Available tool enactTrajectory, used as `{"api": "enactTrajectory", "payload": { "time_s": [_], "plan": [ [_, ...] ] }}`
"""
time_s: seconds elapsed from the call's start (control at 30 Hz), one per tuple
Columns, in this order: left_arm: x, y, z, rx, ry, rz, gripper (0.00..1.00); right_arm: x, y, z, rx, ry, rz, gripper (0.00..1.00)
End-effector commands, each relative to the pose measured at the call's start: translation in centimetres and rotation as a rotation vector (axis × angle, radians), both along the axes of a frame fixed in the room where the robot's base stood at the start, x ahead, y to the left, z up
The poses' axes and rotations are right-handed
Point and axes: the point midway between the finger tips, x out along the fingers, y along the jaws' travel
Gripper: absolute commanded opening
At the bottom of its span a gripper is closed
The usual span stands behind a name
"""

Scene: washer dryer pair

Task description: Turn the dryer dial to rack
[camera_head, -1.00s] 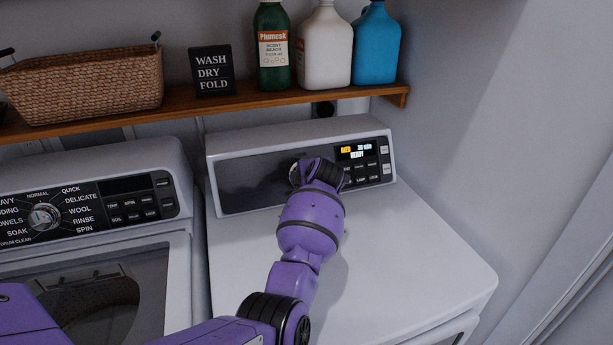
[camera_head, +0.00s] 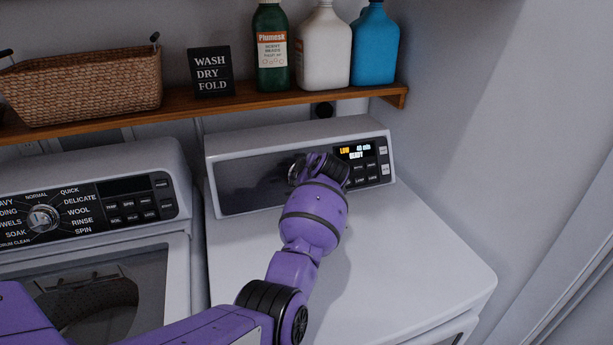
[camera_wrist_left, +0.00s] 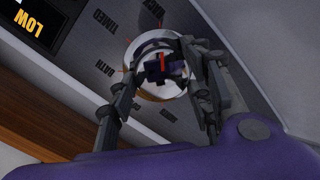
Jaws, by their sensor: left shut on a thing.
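The dryer (camera_head: 240,138) stands on the right, its sloped control panel facing me. My left gripper (camera_head: 300,170) reaches the panel left of the buttons and hides the dial in the head view. In the left wrist view the round silver dryer dial (camera_wrist_left: 158,93) sits between the fingers of my left gripper (camera_wrist_left: 166,68), which are shut on it. A red mark shows near the dial's centre. Labels around it include TIMED and BATH, upside down; others are hidden or unclear. The lit dryer display (camera_head: 354,151) shows LOW in orange; its other text is small. My right gripper is not seen.
The washer (camera_head: 150,160) with its own dial (camera_head: 43,217) stands on the left. Above, a wooden shelf (camera_head: 225,105) holds a wicker basket (camera_head: 85,85), a black sign (camera_head: 209,72) and bottles (camera_head: 323,50). The dryer top (camera_head: 400,240) is clear.

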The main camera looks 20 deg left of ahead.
Motion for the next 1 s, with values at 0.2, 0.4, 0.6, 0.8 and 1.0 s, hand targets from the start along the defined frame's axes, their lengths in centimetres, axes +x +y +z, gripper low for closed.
{"api": "enactTrajectory", "payload": {
  "time_s": [0.2,0.4,0.6,0.8,1.0],
  "plan": [
    [0.0,0.5,0.2,0.007,-0.001,0.004,0.20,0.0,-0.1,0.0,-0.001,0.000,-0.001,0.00],
    [0.1,0.5,0.3,0.007,-0.003,0.005,0.51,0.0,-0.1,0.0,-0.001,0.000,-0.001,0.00],
    [0.0,0.3,0.2,0.005,-0.002,0.002,0.65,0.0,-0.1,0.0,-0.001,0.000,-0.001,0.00],
    [0.0,0.1,0.2,0.004,-0.002,0.000,0.65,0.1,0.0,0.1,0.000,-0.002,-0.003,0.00],
    [-0.8,-0.5,0.9,0.003,-0.003,-0.001,0.65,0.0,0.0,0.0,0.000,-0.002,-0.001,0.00]
  ]
}}
